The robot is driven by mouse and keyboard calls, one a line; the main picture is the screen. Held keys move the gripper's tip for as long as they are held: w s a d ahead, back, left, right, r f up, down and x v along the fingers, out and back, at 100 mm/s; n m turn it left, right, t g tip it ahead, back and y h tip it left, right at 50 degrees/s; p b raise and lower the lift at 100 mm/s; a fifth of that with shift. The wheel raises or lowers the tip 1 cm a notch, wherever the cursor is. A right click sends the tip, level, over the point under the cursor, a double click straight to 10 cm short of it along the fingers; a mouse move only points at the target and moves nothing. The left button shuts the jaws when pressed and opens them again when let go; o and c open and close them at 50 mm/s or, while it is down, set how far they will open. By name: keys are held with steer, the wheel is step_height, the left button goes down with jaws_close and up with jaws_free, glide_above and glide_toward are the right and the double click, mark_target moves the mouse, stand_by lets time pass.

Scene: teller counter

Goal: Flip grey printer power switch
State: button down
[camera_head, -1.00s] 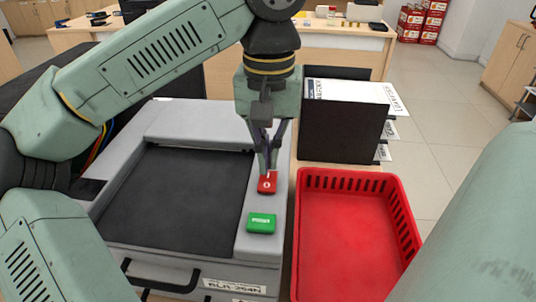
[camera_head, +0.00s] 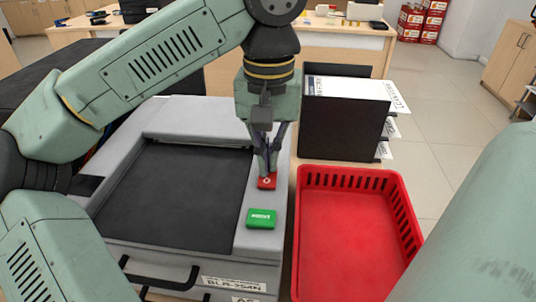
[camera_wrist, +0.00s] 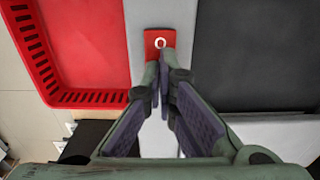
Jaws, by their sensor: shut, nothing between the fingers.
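The grey printer (camera_head: 190,133) stands on the counter, with a dark flat panel on top. On its right-hand strip sits a red switch (camera_head: 267,183) with a white ring mark. In the wrist view the red switch (camera_wrist: 160,42) lies just beyond the fingertips. A green button (camera_head: 261,218) sits nearer on the same strip. My gripper (camera_head: 268,172) points down with its fingers together and empty, its tips at the far edge of the red switch. The gripper also shows in the wrist view (camera_wrist: 163,62). I cannot tell whether the tips touch the switch.
A red basket (camera_head: 408,220) stands close to the right of the printer. A black file holder with papers (camera_head: 340,128) stands behind the basket. A black drawer handle (camera_head: 160,277) sticks out at the printer's front. Another desk (camera_head: 340,45) is farther back.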

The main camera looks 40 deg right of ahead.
steer(key=shift+f, duration=0.25)
step_height(320, 180, up, 7)
steer(key=p, duration=0.6)
steer(key=shift+r, duration=0.1)
stand_by(0.6)
